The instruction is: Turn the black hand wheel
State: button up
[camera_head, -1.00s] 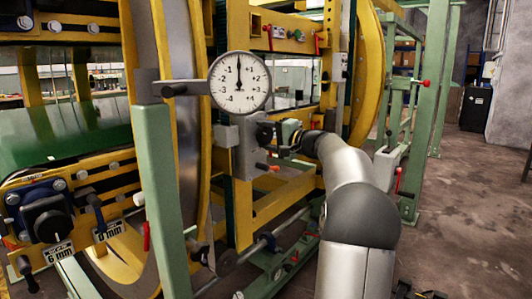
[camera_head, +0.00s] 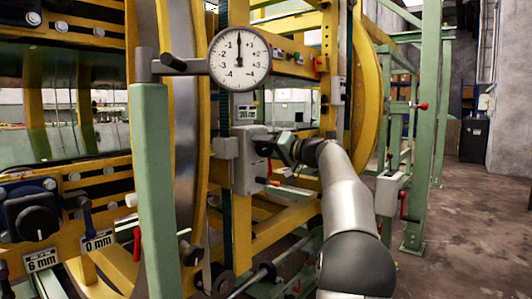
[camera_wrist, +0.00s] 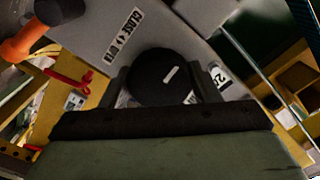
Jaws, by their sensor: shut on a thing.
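A round black hand wheel (camera_wrist: 150,72) with a short white mark on its face shows in the wrist view, on a grey housing with a "CLOSE – OPEN" label. My gripper (camera_wrist: 163,88) has one dark finger on each side of it and is shut on it. The white mark is tilted, up to the right. In the head view my gripper (camera_head: 284,148) reaches the front of the grey box (camera_head: 246,166) from the right. It hides the wheel there.
An orange-tipped lever (camera_wrist: 25,40) sits beside the housing. A dial gauge (camera_head: 240,60) on a green post (camera_head: 155,190) stands in front, left of my arm. Another black knob (camera_head: 36,222) is at lower left. Open floor (camera_head: 470,200) lies to the right.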

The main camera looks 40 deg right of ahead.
dwell(0.4)
jog(key=o, duration=1)
jog(key=shift+s, duration=0.1)
jog(key=p+v, duration=0.1)
jog(key=v, duration=1.6)
jog(key=shift+s+p, duration=0.2)
jog(key=shift+p, duration=0.15)
